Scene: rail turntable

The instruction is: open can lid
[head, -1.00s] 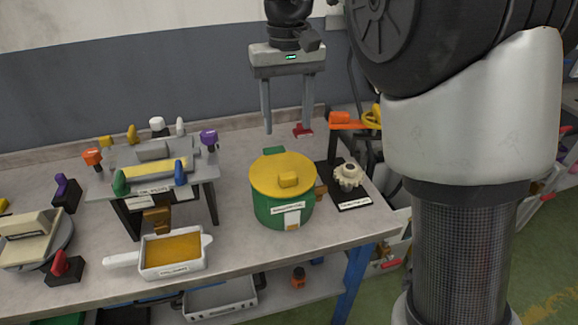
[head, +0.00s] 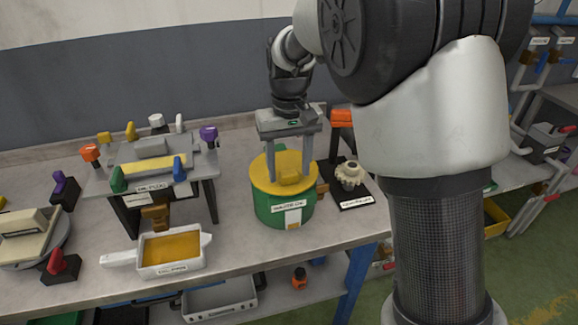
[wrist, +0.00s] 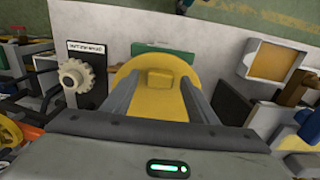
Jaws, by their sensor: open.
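The can is a green round container (head: 268,211) with a yellow lid (head: 262,180) on top. It stands on the workbench, and a white label is on its front. The lid has a raised yellow block handle (head: 289,177). My gripper (head: 288,178) points down over the lid, its two fingers open on either side of the handle. In the wrist view the lid (wrist: 184,92) lies below the fingers, and the handle (wrist: 160,78) shows between and beyond them. I cannot tell whether the fingers touch the handle or lid.
A cream gear (head: 350,174) on a black base stands close to the can's right. A white tray with orange filling (head: 172,250) and a grey stand with coloured knobs (head: 150,150) are to the left. The bench front between tray and can is clear.

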